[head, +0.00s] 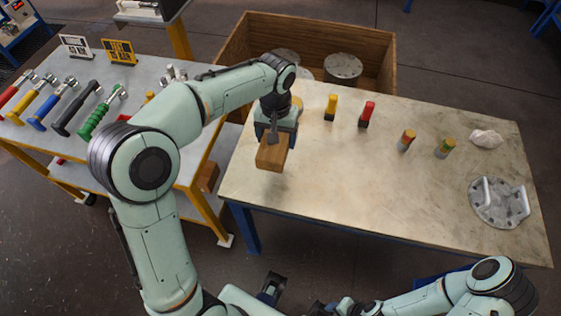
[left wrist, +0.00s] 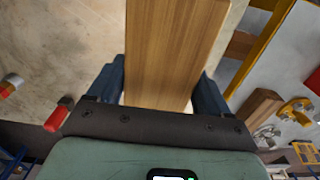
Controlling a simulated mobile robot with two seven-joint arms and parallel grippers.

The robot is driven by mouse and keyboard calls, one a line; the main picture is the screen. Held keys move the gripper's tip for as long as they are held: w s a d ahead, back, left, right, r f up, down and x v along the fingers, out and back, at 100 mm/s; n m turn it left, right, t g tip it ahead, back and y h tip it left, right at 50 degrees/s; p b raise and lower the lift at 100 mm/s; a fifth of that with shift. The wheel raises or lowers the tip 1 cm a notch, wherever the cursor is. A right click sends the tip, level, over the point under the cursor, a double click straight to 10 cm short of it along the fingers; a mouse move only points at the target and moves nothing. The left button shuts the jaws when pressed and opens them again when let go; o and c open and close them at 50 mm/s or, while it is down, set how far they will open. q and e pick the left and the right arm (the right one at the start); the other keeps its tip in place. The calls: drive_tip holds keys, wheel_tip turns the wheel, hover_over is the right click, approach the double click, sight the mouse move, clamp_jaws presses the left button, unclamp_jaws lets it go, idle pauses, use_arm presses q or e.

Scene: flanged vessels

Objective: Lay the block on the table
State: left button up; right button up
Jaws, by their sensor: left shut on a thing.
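The block (head: 271,154) is a plain brown wooden piece at the left end of the table (head: 310,190). My left gripper (head: 275,132) points down and is shut on it. In the left wrist view the block (left wrist: 172,45) runs out between the two dark fingers of the gripper (left wrist: 163,92), with the pale table top behind it. The block's lower end is near the table's left front edge; whether it touches the top I cannot tell.
A yellow (head: 331,106) and a red-topped piece (head: 367,113) stand behind the block, with two banded cylinders (head: 406,141) further right. A flanged lid (head: 498,203) and white cloth (head: 486,138) lie at right. The table's middle is clear. A tool cart (head: 190,115) stands left, a wooden crate (head: 375,50) behind.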

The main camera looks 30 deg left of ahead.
use_arm(q)
wheel_tip(320, 180, down, 13)
drive_tip(key=shift+r+b, duration=0.1)
drive_tip(key=shift+b, duration=0.45)
drive_tip(key=o, duration=1.2)
wheel_tip(320, 180, up, 12)
drive_tip(key=shift+p, duration=0.65)
